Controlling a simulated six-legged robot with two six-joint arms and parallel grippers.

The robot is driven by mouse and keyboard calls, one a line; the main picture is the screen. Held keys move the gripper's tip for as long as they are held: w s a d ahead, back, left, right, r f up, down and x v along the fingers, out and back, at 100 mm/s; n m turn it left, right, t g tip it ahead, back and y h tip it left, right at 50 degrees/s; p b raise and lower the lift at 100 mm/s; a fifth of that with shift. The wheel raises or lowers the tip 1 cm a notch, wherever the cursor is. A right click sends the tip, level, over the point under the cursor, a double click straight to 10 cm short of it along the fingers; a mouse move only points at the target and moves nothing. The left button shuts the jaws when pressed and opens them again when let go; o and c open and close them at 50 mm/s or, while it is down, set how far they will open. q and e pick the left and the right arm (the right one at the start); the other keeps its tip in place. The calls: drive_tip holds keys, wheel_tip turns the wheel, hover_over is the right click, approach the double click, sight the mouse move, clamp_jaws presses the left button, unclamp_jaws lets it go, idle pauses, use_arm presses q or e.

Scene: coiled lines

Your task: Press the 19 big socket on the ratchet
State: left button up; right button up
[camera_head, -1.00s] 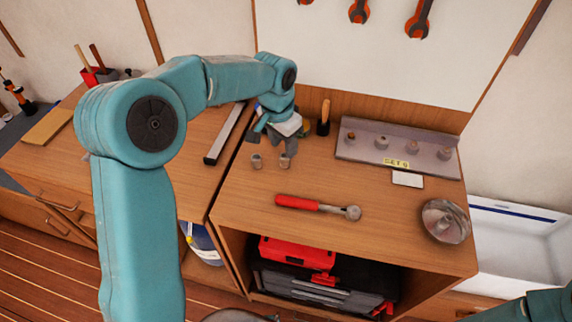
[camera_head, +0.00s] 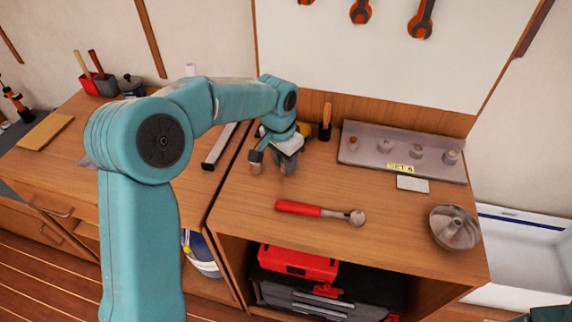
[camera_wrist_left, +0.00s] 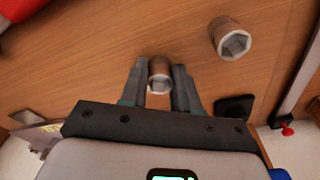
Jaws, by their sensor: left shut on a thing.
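The ratchet (camera_head: 320,211) lies on the bench top, red handle to the left and round metal head to the right. Its red handle also shows at the top left corner of the wrist view (camera_wrist_left: 18,8). My left gripper (camera_wrist_left: 160,78) is shut on one grey-brown socket (camera_wrist_left: 159,68), its open end facing the camera. In the head view the gripper (camera_head: 287,165) is low over the bench, behind and left of the ratchet. A second socket (camera_wrist_left: 231,39) stands apart beside it. No size mark is readable on either socket.
A grey rack (camera_head: 400,152) with several sockets and a yellow label stands at the back right. A white card (camera_head: 412,184) lies before it. A metal funnel-shaped dish (camera_head: 454,228) is at the right edge. The bench around the ratchet is clear.

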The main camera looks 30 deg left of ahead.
use_arm(q)
drive_tip(key=shift+r, duration=0.15)
drive_tip(key=shift+r+p, duration=0.25)
drive_tip(key=shift+p, duration=0.05)
drive_tip(key=shift+r+p, duration=0.95)
drive_tip(key=shift+r, duration=0.2)
drive_tip(key=shift+f, duration=0.1)
